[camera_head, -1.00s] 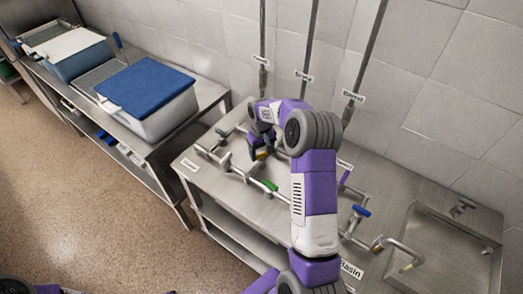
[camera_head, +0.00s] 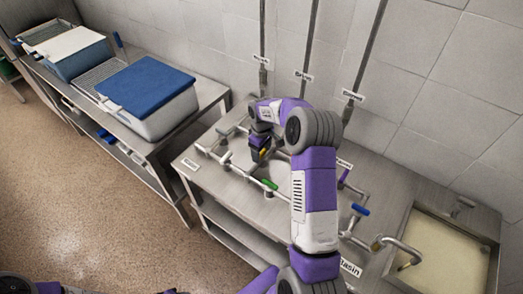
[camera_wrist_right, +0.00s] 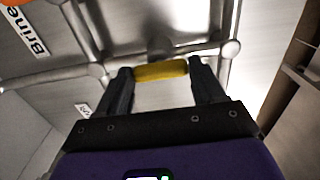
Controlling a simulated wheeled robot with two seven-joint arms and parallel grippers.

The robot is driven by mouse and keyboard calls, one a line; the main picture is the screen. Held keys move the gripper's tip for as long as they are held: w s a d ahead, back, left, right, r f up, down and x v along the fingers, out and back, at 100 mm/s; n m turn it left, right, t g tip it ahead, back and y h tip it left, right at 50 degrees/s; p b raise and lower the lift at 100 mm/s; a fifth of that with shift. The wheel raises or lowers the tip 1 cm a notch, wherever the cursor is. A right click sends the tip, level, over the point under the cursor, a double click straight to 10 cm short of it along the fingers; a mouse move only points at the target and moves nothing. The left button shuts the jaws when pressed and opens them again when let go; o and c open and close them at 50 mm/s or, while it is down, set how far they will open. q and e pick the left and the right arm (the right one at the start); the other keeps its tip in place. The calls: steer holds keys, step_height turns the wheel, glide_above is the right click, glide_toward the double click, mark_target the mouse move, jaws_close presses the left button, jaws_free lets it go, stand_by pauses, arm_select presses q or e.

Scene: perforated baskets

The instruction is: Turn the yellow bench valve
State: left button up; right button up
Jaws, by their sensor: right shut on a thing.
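The yellow valve handle (camera_wrist_right: 160,71) lies between the two black fingers of my right gripper (camera_wrist_right: 158,74) in the right wrist view. The jaws are shut on it. In the head view my right gripper (camera_head: 258,148) reaches down to the pipework, and a bit of the yellow handle (camera_head: 264,153) shows at its fingers. The valve body is mostly hidden by the gripper. My left gripper is not in view.
On the same steel bench (camera_head: 232,193) are a green handle (camera_head: 270,184), a blue handle (camera_head: 360,209) and a purple handle (camera_head: 345,175). The basin (camera_head: 492,240) at right holds pale yellowish liquid. A blue-lidded container (camera_head: 148,84) stands on the left table.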

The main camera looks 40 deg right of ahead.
mark_target(261, 153)
steer(key=o, duration=1)
steer(key=shift+o, duration=0.2)
steer(key=shift+r, duration=0.15)
step_height(261, 153, up, 7)
steer(key=shift+r, duration=0.2)
